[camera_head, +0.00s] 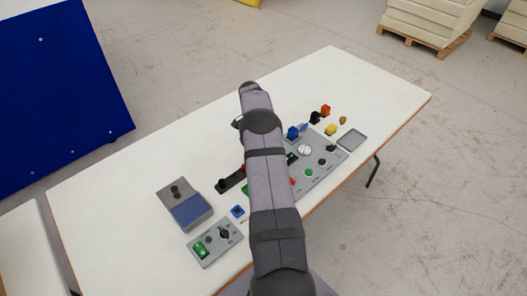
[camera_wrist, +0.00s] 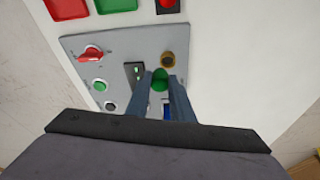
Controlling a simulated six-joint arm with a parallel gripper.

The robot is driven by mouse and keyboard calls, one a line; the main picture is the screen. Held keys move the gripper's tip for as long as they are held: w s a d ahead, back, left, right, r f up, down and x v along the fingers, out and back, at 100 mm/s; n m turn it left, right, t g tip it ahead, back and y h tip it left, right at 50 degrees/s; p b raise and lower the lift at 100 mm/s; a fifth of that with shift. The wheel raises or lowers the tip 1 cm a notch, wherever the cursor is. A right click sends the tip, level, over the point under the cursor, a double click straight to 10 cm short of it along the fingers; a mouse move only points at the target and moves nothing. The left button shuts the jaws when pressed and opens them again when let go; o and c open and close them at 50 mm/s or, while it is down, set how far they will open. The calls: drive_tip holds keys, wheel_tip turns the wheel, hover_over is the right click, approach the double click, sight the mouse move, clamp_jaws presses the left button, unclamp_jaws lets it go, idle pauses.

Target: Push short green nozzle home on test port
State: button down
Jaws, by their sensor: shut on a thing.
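In the wrist view my gripper (camera_wrist: 161,80) is shut on a green nozzle (camera_wrist: 160,84), which shows as a rounded green piece between the two blue-grey fingers. The nozzle is over the grey panel (camera_wrist: 120,50). A brass-coloured round fitting (camera_wrist: 167,60) stands on the panel just beyond the fingertips. I cannot tell which fitting is the test port, or whether the nozzle touches a port; the lower end of the nozzle is hidden. In the head view my arm covers the gripper and nozzle.
Close to the left finger is a black switch block (camera_wrist: 134,74). A red knob (camera_wrist: 92,53), a green button (camera_wrist: 100,85) and a dark button (camera_wrist: 110,106) are further left. Red and green trays (camera_wrist: 115,5) lie beyond the panel. The far tabletop (camera_head: 340,85) is clear.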

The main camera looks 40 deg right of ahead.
drive_tip(key=r, duration=0.1)
drive_tip(key=w+r+n, duration=0.1)
drive_tip(key=r, duration=0.1)
drive_tip(key=shift+w+d+r+n, duration=0.2)
drive_tip(key=shift+d+n, duration=0.1)
drive_tip(key=shift+n, duration=0.1)
drive_tip(key=shift+s+a+f+n+t, duration=0.1)
drive_tip(key=shift+s+n+t, duration=0.05)
drive_tip(key=shift+n+t, duration=0.2)
drive_tip(key=shift+f, duration=0.15)
drive_tip(key=shift+a+b+x, duration=0.25)
drive_tip(key=shift+b+x, duration=0.25)
drive_tip(key=shift+x, duration=0.45)
drive_tip(key=shift+a+b+x, duration=0.2)
drive_tip(key=shift+b+x, duration=0.3)
drive_tip(key=shift+x, duration=0.45)
drive_tip(key=shift+a+b+x, duration=0.25)
drive_tip(key=shift+b+x, duration=0.55)
drive_tip(key=shift+x, duration=0.25)
drive_tip(key=shift+a+b+x, duration=0.25)
drive_tip(key=shift+b+x, duration=0.7)
drive_tip(key=shift+x, duration=0.1)
drive_tip(key=c, duration=1.5)
unclamp_jaws()
